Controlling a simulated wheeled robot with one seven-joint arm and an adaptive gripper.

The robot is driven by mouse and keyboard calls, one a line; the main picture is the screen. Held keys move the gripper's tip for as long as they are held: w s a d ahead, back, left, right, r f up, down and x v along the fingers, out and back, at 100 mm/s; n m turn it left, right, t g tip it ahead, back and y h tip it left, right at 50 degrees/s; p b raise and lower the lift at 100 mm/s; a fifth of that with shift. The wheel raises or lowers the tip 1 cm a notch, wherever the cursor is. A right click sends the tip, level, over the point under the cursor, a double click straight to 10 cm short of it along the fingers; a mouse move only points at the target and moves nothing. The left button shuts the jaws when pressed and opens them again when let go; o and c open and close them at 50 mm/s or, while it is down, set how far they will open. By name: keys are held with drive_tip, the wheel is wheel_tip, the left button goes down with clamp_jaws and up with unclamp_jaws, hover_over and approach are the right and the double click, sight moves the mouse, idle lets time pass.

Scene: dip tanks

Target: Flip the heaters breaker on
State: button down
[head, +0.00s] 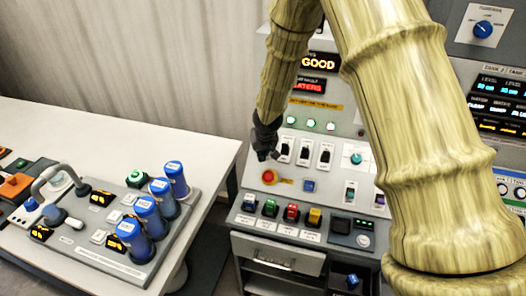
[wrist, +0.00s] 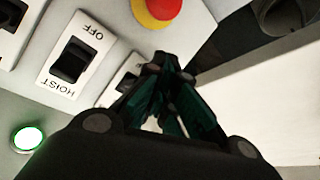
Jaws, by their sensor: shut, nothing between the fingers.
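Three black rocker breakers on white plates stand in a row on the sloped panel: left (head: 285,150), middle (head: 304,153) and right (head: 325,155). My gripper (head: 266,154) is shut and empty, beside the left breaker. In the wrist view the fingers (wrist: 170,65) are closed together and partly cover the nearest breaker (wrist: 127,78), whose label is hidden. I cannot tell whether they touch it. The neighbouring breaker (wrist: 72,60) reads HOIST, with OFF at its other end. No heaters label is readable on a breaker.
A red emergency stop (head: 269,177) sits just below the gripper; it also shows in the wrist view (wrist: 157,8). Green lamps (head: 311,124) line the panel above the breakers. A lit red sign (head: 308,87) ends in "EATERS". A white table (head: 130,135) with control boxes stands left.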

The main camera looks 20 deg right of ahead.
drive_tip(key=shift+w+d+r+p, duration=0.35)
drive_tip(key=shift+r+p, duration=0.05)
drive_tip(key=shift+p, duration=0.25)
drive_tip(key=shift+w+d+p, duration=0.2)
drive_tip(key=shift+d+p, duration=0.2)
drive_tip(key=shift+p, duration=0.05)
idle(0.6)
drive_tip(key=shift+s+a, duration=0.15)
drive_tip(key=shift+a, duration=0.05)
drive_tip(key=shift+s+a+r, duration=0.85)
drive_tip(key=shift+s+a, duration=0.1)
drive_tip(key=shift+s, duration=0.05)
drive_tip(key=shift+r, duration=0.15)
drive_tip(key=w+a+p+v, duration=0.1)
drive_tip(key=p+v, duration=0.3)
drive_tip(key=v, duration=0.3)
drive_tip(key=shift+r, duration=0.2)
